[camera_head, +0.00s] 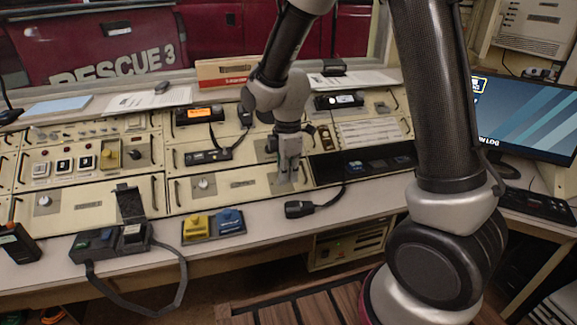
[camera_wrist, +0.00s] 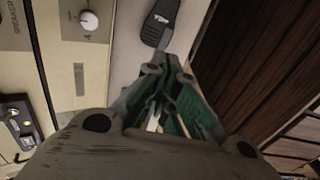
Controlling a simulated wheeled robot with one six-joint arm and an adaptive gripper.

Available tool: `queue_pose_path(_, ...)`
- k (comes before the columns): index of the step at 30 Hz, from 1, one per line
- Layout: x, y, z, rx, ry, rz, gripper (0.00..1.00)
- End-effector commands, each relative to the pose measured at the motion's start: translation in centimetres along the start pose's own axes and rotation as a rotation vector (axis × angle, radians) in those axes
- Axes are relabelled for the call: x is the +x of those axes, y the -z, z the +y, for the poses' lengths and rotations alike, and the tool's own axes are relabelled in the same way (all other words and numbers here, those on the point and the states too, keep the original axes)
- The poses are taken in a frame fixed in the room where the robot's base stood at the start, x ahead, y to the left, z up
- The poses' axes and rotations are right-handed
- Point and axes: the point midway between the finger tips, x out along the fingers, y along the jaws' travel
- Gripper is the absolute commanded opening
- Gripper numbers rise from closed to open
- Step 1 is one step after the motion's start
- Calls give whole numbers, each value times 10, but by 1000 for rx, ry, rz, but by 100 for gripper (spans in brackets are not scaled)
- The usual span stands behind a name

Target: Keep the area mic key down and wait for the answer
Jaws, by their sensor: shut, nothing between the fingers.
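My gripper (camera_head: 289,178) is shut and empty, pointing down in front of the lower console panel. In the wrist view its fingertips (camera_wrist: 168,68) come together just short of a black hand mic (camera_wrist: 160,22). The black hand mic with a short cable (camera_head: 300,209) lies on the desk, apart from the gripper in the head view. A yellow block (camera_head: 195,226) and a blue block (camera_head: 230,221) sit side by side on a dark base at the desk's front edge. I cannot read a label telling which is the area mic key.
A dark desk unit with a raised flap (camera_head: 131,205) and a looped cable stands at left. A handheld radio (camera_head: 17,243) is at the far left. A monitor (camera_head: 530,115) stands at right. Bare desk (camera_head: 350,205) lies right of the hand mic.

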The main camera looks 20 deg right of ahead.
Motion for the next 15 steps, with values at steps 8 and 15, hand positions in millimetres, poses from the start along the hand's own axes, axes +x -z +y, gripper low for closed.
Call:
queue_pose_path(8,-29,0,1,0,-1,0,0)
queue_pose_path(15,-31,0,1,0,-1,0,0)
